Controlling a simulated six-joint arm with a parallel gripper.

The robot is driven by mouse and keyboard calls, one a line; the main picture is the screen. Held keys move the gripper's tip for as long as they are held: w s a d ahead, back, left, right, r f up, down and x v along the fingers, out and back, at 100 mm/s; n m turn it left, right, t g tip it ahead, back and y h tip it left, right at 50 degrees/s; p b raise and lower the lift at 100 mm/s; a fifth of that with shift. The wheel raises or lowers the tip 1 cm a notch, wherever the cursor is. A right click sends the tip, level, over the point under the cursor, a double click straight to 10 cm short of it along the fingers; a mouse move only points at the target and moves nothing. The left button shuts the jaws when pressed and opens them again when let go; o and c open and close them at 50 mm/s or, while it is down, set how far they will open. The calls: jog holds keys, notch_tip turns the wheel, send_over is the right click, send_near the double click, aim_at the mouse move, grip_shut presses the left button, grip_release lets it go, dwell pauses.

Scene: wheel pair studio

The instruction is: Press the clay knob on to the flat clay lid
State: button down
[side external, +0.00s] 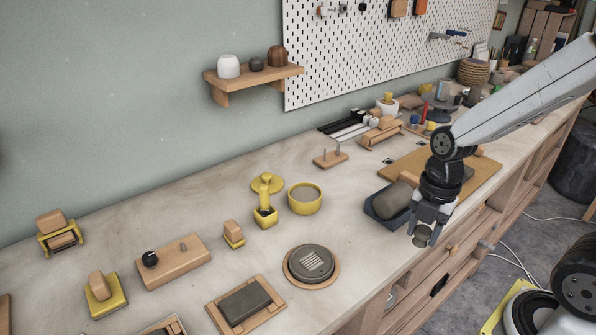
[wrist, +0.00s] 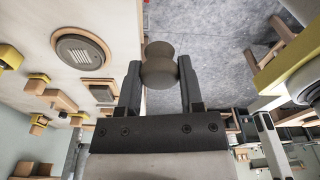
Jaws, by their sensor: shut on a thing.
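My gripper (side external: 426,226) is shut on the clay knob (side external: 422,238), a small grey-brown piece with a narrowed waist. In the wrist view the knob (wrist: 160,62) sits between the two dark fingers, its rounded end past their tips. The flat clay lid (side external: 311,264) is a dark round disc with light scored lines at its centre, lying on a round wooden board. It also shows in the wrist view (wrist: 84,52), left of the gripper. The knob is held apart from the lid, to its right, near the bench's front edge.
A dark tray with a clay lump (side external: 389,202) stands just left of my gripper. A framed dark slab (side external: 245,301) lies left of the lid. A yellow bowl (side external: 304,198) stands behind the lid. Bare bench top lies between the lid and the tray.

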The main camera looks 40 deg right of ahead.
jog(key=w+a+f, duration=0.1)
jog(key=w+a, duration=0.4)
jog(key=w, duration=0.4)
send_over(310, 263)
jog(key=f, duration=0.3)
jog(key=shift+d+f, duration=0.25)
jog(key=shift+f, duration=0.1)
jog(key=shift+f, duration=2.75)
jog(key=shift+f, duration=0.7)
jog(key=shift+r, duration=0.1)
dwell(0.4)
jog(key=shift+c, duration=0.7)
grip_release()
jog(key=shift+r, duration=0.2)
